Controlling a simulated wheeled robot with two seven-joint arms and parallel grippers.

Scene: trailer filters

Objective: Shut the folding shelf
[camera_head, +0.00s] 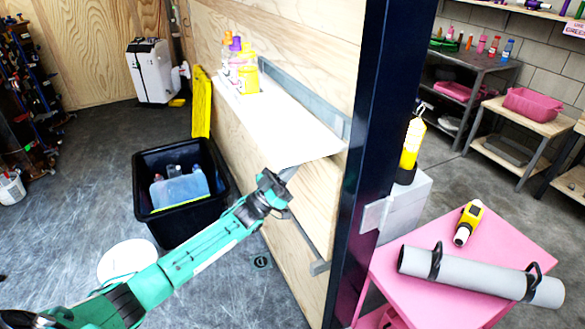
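The folding shelf (285,128) is a white board on the plywood wall, standing out roughly level. A grey metal rail (300,95) runs along the wall behind it. Several small bottles (240,70) in orange, purple and yellow stand at its far end. My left gripper (281,182) is just below the shelf's near end, close to the underside. Whether it touches the shelf or a support there is unclear, and its fingers are too small and dark to read. My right gripper is not in view.
A black bin (150,180) with containers inside stands on the floor left of the wall. A dark blue post (372,130) ends the wall on the right. Beyond it is a pink table (475,240) with a grey roll (480,275) and a yellow tool (468,222).

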